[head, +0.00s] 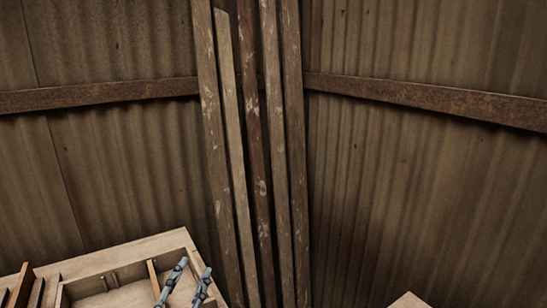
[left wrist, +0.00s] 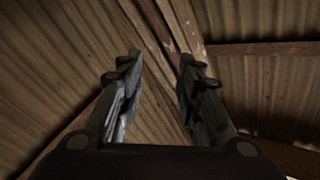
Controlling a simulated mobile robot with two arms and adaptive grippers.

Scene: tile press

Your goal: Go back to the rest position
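My left gripper (head: 195,267) shows at the bottom of the head view, over a wooden tray or box (head: 122,259). Its two fingers are apart. In the left wrist view the left gripper (left wrist: 160,58) has its fingers spread with nothing between them, and it faces the wall and the planks. My right gripper is in neither view.
Thin dark wooden slats (head: 22,285) stand at the bottom left. Long planks (head: 250,130) lean in the corner between corrugated metal walls (head: 430,180) with rusty rails (head: 420,94). A pale wooden corner (head: 408,301) shows at the bottom right.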

